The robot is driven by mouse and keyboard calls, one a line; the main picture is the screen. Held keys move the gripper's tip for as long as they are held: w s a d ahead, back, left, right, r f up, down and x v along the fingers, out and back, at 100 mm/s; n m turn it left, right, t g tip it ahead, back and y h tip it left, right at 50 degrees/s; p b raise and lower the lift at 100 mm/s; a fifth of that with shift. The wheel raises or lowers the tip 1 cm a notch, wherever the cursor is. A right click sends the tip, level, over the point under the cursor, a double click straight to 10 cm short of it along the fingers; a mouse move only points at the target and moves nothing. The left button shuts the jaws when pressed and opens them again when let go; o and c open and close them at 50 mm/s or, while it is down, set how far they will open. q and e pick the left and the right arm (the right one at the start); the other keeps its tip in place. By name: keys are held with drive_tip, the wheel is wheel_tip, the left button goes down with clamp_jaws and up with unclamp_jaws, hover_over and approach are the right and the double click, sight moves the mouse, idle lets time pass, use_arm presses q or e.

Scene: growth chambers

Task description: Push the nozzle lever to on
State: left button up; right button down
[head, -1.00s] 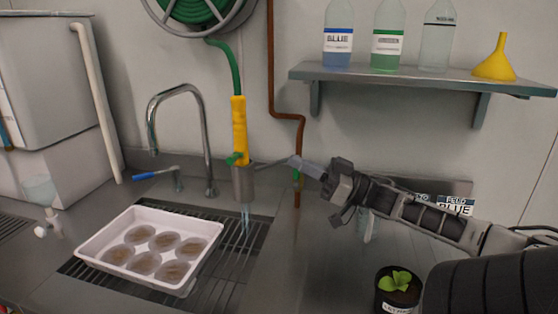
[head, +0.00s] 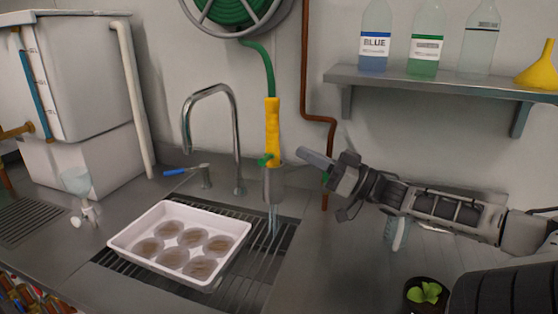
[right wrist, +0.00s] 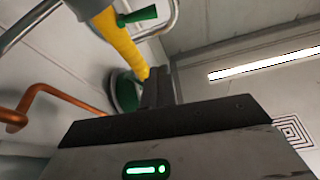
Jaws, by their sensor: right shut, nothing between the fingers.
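The yellow nozzle (head: 272,122) hangs upright on a green hose, its lower end in a grey metal cup (head: 273,186). The small green lever (head: 265,160) is at its lower left side. Pale streaks like running water (head: 272,218) show below the cup. My right gripper (head: 303,154) is shut and empty, just right of the nozzle, with a gap between them in the head view. In the right wrist view the shut fingers (right wrist: 158,88) point up towards the yellow nozzle (right wrist: 118,40), with the green lever (right wrist: 138,15) beyond. My left gripper is not in view.
A white tray (head: 121,242) of several round dishes sits over the drain grate. A tall curved tap (head: 237,130) stands left of the nozzle. A copper pipe (head: 305,80) runs behind my right gripper. A shelf (head: 430,83) with bottles and a potted plant (head: 425,294) are at right.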

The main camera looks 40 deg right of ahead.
sight(265, 159)
use_arm(q)
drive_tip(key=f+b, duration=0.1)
drive_tip(key=b, duration=0.1)
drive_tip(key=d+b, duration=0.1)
drive_tip(key=b, duration=0.1)
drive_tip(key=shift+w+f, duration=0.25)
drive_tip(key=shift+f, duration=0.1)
use_arm(e)
drive_tip(key=w+a+f, duration=0.1)
drive_tip(key=w+a, duration=0.2)
drive_tip(key=w, duration=0.2)
drive_tip(key=shift+w+f, duration=0.35)
drive_tip(key=shift+w, duration=0.05)
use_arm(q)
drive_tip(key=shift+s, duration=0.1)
use_arm(e)
drive_tip(key=shift+a, duration=0.1)
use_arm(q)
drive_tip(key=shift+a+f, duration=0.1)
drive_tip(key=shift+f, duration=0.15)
use_arm(e)
drive_tip(key=shift+f+n, duration=0.2)
drive_tip(key=shift+n, duration=0.4)
